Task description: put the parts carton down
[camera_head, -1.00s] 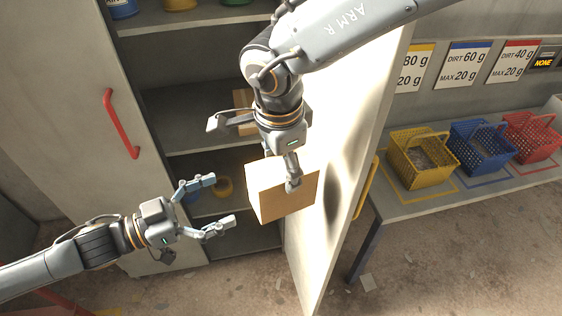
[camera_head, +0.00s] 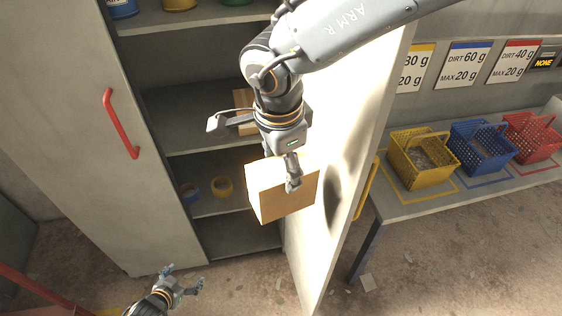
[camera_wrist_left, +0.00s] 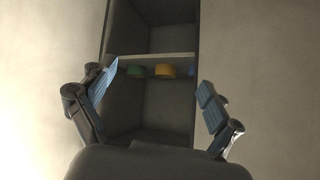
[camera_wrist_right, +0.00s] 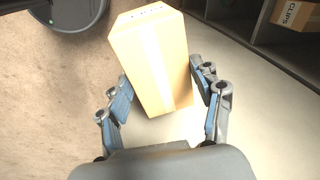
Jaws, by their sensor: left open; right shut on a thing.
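The parts carton (camera_head: 284,196) is a tan box with a tape strip. It hangs in the air in front of the open cabinet, beside the inner face of the open door. My right gripper (camera_head: 293,185) is shut on it from above. The right wrist view shows the carton (camera_wrist_right: 153,60) between the fingers (camera_wrist_right: 165,108). My left gripper (camera_head: 183,281) is low at the bottom left of the head view, open and empty. In the left wrist view its fingers (camera_wrist_left: 158,95) are spread, with shelves beyond them.
The open cabinet door (camera_head: 340,170) stands right of the carton. The cabinet shelf (camera_head: 175,135) holds another carton (camera_head: 243,112), partly hidden by my arm. Tape rolls (camera_head: 222,187) lie on a lower shelf. A bench (camera_head: 410,207) at right holds yellow (camera_head: 420,170), blue (camera_head: 480,158) and red baskets (camera_head: 530,145).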

